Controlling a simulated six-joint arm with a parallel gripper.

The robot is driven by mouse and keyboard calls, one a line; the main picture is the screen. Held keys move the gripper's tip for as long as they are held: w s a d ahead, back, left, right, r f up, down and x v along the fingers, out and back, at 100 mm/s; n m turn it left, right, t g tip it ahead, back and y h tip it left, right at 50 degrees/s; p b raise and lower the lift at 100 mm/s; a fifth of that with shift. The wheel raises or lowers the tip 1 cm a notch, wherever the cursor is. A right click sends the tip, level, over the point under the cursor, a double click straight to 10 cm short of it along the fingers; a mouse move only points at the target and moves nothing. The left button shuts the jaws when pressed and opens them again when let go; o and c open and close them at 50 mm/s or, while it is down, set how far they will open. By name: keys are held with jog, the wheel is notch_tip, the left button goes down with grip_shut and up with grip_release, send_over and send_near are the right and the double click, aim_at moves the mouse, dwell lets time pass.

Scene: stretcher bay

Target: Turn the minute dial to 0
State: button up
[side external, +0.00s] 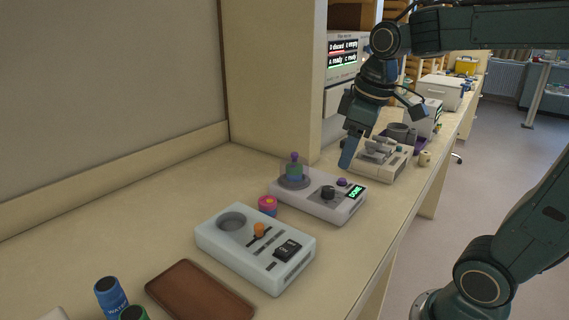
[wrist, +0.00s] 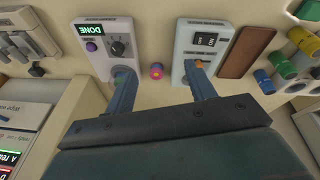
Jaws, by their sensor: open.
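The minute dial (side external: 327,192) is a round black knob on a pale device (side external: 345,209) whose green screen (side external: 355,191) reads DONE. In the wrist view the dial (wrist: 117,47) sits near a purple button, with pale marks around it; its exact setting is too small to read. My gripper (side external: 347,164) is open and empty, raised above the counter beyond the dial. In the wrist view my gripper (wrist: 158,71) has its fingers wide apart. The left finger overlaps the dial's device below the dial, and the right one overlaps a second device.
A purple-and-green tube (side external: 294,165) stands in the dial device's well. The second device (side external: 255,247) has an orange slider and a black switch. A pink cap (side external: 268,205) lies between them. A brown tray (side external: 199,292) and blue and green pots stand at the front.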

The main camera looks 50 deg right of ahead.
jog(key=w+d+f+n+g, duration=0.1)
jog(key=w+d+n+g, duration=0.1)
jog(key=w+d, duration=0.5)
jog(key=n+g, duration=0.1)
jog(key=n, duration=0.1)
send_over(329, 188)
notch_tip(329, 188, down, 4)
jog(key=shift+w+d+y, duration=0.2)
jog(key=shift+d+y, duration=0.05)
jog(key=shift+y, duration=0.15)
jog(key=shift+f, duration=0.1)
jog(key=shift+s+a+f, duration=0.1)
jog(key=shift+a+f, duration=0.05)
jog(key=shift+f, duration=3.25)
jog(key=shift+s+a+f, duration=0.1)
jog(key=shift+f, duration=3.3)
jog(key=c, duration=1)
